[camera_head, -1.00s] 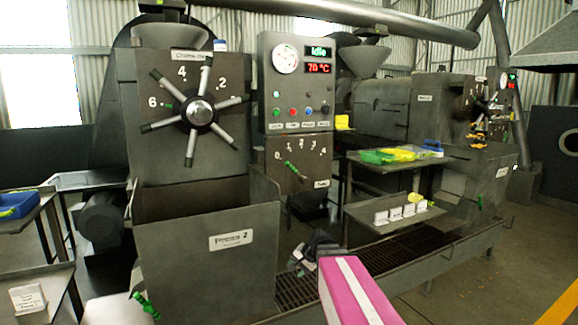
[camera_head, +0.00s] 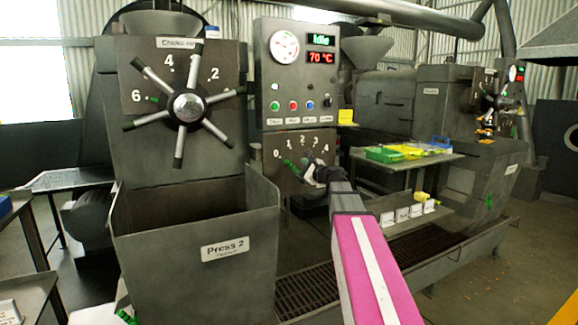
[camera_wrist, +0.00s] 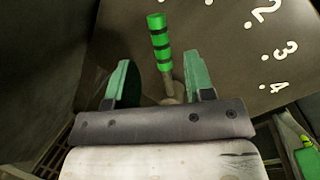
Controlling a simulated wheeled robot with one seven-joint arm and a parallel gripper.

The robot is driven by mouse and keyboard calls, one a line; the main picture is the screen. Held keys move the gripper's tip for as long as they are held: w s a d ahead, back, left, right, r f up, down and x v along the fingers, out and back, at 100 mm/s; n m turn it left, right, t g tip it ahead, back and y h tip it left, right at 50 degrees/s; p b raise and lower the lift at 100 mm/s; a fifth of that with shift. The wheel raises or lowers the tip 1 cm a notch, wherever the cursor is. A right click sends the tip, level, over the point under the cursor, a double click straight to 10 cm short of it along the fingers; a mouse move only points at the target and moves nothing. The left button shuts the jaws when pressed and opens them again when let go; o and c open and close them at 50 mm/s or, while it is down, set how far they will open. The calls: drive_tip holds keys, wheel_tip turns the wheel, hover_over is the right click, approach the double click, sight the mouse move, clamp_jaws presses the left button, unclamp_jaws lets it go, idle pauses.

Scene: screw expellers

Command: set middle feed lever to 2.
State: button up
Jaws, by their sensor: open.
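The middle feed lever (camera_head: 291,166) has a green handle with black bands. It sits on the press 2 panel below the coloured buttons, over a dial marked 0 to 4. Its handle leans up and left, toward the 0 and 1 side. My gripper (camera_head: 312,171) is at the lever's lower right in the head view, partly covering the dial. In the wrist view my gripper (camera_wrist: 160,80) is open, its green fingers spread. The banded lever (camera_wrist: 159,42) stands between and beyond the fingertips, apparently not gripped. Marks 2, 3 and 4 lie to its right.
A grey hopper bin (camera_head: 190,262) labelled Press 2 stands left of the lever. A spoked choke wheel (camera_head: 188,106) is above it. A table with green and yellow trays (camera_head: 385,154) is at right.

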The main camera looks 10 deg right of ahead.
sight(291, 165)
drive_tip(key=x, duration=0.7)
drive_tip(key=shift+w+a, duration=0.2)
drive_tip(key=shift+a, duration=0.05)
clamp_jaws()
